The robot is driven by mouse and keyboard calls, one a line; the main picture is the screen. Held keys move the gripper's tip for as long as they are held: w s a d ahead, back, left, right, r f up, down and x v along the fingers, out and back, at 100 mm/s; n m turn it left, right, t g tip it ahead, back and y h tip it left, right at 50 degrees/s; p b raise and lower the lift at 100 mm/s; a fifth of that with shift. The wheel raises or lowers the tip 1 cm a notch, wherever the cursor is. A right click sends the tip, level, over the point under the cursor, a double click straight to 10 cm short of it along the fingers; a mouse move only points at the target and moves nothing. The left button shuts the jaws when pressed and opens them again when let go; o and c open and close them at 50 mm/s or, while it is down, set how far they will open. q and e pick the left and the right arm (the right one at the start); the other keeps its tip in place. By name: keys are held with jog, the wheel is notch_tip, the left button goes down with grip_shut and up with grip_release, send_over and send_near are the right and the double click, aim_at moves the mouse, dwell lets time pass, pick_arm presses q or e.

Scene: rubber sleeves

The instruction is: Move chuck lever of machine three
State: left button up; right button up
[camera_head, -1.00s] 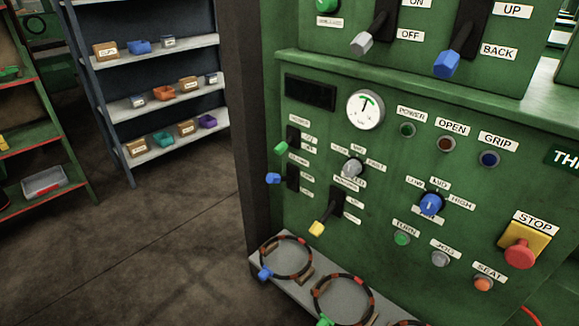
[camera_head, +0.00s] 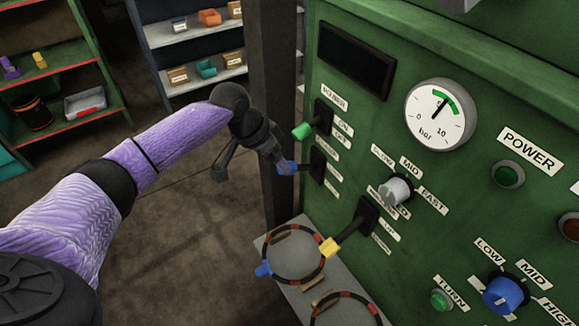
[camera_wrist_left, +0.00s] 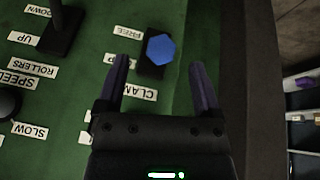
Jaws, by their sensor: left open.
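The machine's green panel carries a short lever with a blue knob (camera_head: 287,168) on a black slotted plate (camera_head: 318,167). In the left wrist view the blue knob (camera_wrist_left: 160,48) shows end-on beside labels reading FREE and, partly covered, CLAM. My left gripper (camera_head: 252,160) is open and empty in front of this lever. In the left wrist view its two fingers (camera_wrist_left: 160,75) point at the panel, with the knob just beyond and between their tips. I cannot tell whether a finger touches it. My right gripper is not in view.
A green-knobbed lever (camera_head: 303,131) sits just above and a yellow-knobbed lever (camera_head: 330,247) lower right. A grey dial (camera_head: 396,191) and pressure gauge (camera_head: 440,115) are farther right. A dark post (camera_head: 275,100) stands behind my gripper.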

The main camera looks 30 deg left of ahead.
aim_at(300, 168)
pick_arm(q)
jog(key=b+x, duration=0.1)
jog(key=x, duration=0.3)
jog(key=shift+a, duration=0.1)
jog(key=shift+w+f+b, duration=0.1)
jog(key=shift+f+b, duration=0.2)
jog(key=shift+r, duration=0.1)
jog(key=c, duration=1.1)
grip_shut()
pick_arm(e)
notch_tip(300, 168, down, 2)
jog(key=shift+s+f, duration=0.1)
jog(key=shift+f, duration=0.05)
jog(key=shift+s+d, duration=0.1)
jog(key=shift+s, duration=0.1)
